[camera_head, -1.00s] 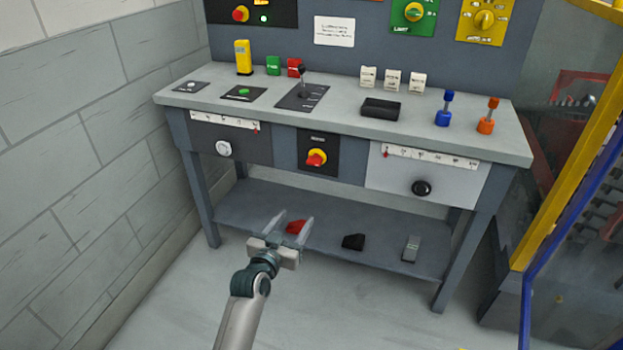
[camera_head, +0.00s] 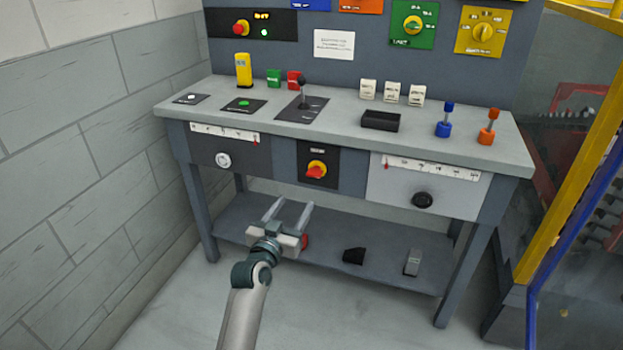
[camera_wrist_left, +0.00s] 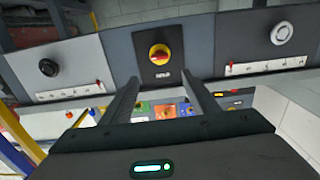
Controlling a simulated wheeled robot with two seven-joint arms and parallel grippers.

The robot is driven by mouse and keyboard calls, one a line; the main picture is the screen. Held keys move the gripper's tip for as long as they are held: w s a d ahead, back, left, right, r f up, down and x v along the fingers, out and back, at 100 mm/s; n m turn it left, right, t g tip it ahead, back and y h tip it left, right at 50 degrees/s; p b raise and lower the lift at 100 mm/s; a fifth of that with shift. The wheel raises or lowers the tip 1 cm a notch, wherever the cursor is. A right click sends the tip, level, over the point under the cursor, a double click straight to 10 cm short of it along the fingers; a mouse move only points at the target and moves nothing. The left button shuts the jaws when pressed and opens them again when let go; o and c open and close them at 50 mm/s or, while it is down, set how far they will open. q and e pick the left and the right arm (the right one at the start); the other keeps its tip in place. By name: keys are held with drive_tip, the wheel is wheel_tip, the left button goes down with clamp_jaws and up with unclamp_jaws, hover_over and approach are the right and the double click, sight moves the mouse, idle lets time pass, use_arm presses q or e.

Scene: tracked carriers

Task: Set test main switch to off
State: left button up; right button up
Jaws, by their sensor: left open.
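A rotary switch with a red handle on a yellow disc (camera_head: 316,170) sits on a black plate in the middle of the bench's front. It shows in the left wrist view (camera_wrist_left: 160,54) too, ahead of the fingers. Its label is too small to read, and its setting cannot be told. My left gripper (camera_head: 289,207) is open and empty, below and slightly left of this switch, apart from it. The fingers also show in the left wrist view (camera_wrist_left: 162,82). Another red-on-yellow control (camera_head: 241,28) is on the upper panel at the left. My right gripper is not in view.
A white dial (camera_head: 223,160) and a black knob (camera_head: 422,200) flank the switch. The bench top (camera_head: 340,127) overhangs them and carries a lever, buttons and rockers. Pedals, one black (camera_head: 354,256), lie on the lower shelf. A yellow-and-blue frame stands right.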

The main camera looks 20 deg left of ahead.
sight(313, 175)
use_arm(q)
drive_tip(key=w, duration=0.4)
drive_tip(key=w+b, duration=0.1)
drive_tip(key=w, duration=0.4)
drive_tip(key=w+b, duration=0.1)
drive_tip(key=w, duration=0.3)
drive_tip(key=shift+w+d+f, duration=0.1)
drive_tip(key=shift+w+d, duration=0.15)
drive_tip(key=shift+w, duration=0.7)
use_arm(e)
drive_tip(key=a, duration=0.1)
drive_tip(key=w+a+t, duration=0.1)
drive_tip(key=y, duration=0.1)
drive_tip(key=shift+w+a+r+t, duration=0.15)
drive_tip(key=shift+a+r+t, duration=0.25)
use_arm(q)
drive_tip(key=shift+c, duration=0.6)
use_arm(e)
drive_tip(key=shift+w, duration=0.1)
use_arm(q)
drive_tip(key=c, duration=0.9)
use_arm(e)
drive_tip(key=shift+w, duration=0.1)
